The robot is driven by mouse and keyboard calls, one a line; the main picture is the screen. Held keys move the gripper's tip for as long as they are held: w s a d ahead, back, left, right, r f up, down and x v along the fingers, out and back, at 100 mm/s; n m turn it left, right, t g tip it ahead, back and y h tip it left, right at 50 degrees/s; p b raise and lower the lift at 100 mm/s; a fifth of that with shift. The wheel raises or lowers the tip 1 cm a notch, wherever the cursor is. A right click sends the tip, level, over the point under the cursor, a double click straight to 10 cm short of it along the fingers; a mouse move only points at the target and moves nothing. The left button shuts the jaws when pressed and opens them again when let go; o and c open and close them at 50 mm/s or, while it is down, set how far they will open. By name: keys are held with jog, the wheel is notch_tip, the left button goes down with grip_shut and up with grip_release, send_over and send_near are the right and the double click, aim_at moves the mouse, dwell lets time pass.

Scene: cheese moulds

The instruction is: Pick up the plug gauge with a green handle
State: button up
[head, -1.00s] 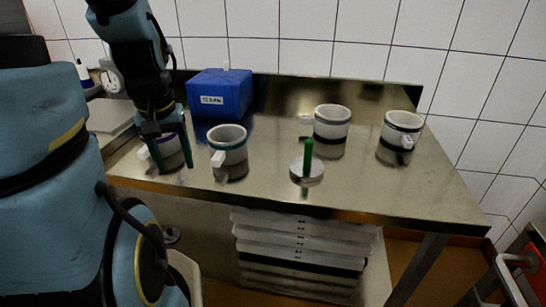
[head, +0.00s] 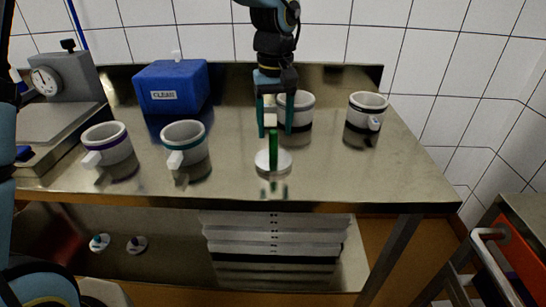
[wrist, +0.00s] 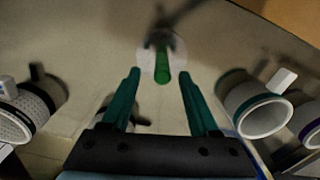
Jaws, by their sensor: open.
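The plug gauge with a green handle (head: 273,150) stands upright on the steel table, its round pale base (head: 264,163) flat on the top. In the wrist view its green handle (wrist: 162,68) lies beyond the fingertips, about midway between them. My gripper (head: 274,132) is open and empty. In the head view its two green fingers point down just above and behind the handle. In the wrist view my gripper (wrist: 159,76) shows a wide gap between its fingers, with no contact on the handle.
A white mould (head: 298,110) stands close behind my gripper, with a black-banded mould (head: 367,110) to the right. Purple-banded (head: 107,144) and teal-banded (head: 185,144) moulds stand left. A blue box (head: 172,86) and a dial scale (head: 66,78) are behind. Two small gauges (head: 100,243) (head: 137,245) lie on the lower shelf.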

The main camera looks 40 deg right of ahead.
aim_at(273, 159)
jog(key=shift+a+f+p, duration=0.15)
jog(key=shift+f+p, duration=0.6)
jog(key=shift+f, duration=2.45)
grip_shut()
